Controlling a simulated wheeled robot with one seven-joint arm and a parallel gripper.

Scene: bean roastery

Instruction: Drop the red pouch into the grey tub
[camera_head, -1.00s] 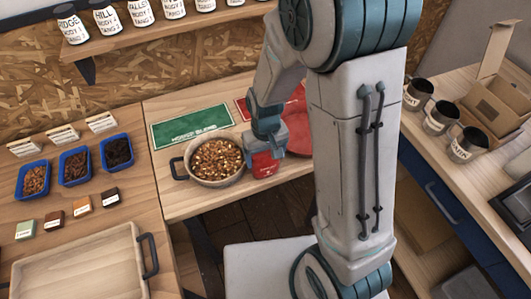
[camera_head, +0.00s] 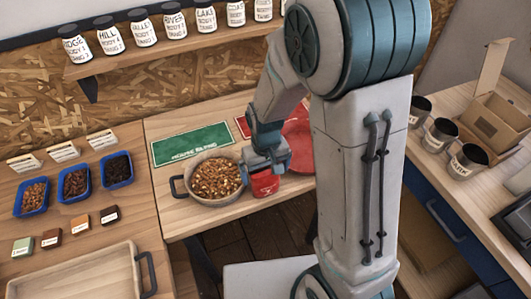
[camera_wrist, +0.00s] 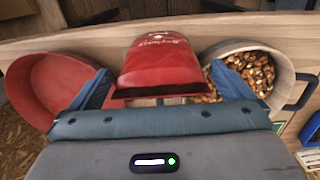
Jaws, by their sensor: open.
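The red pouch (camera_head: 265,184) stands on the wooden table, just right of a round, pale greyish tub (camera_head: 204,199) holding brown beans. My gripper (camera_head: 268,165) is directly over the pouch. In the wrist view, the pouch (camera_wrist: 160,62) is between the two blue fingers of my gripper (camera_wrist: 163,80), with gaps on both sides. The fingers are open. The bean-filled tub (camera_wrist: 278,58) is beside the right finger. A red round tub (camera_wrist: 45,85) is beside the left finger; in the head view it is partly hidden behind my arm.
A green board (camera_head: 192,144) lies behind the bean tub. Blue trays (camera_head: 75,184) and a wooden tray (camera_head: 75,275) are on the left table. Dark-topped canisters (camera_head: 467,160) and an open cardboard box (camera_head: 492,128) stand at right. A jar shelf (camera_head: 150,57) spans the back.

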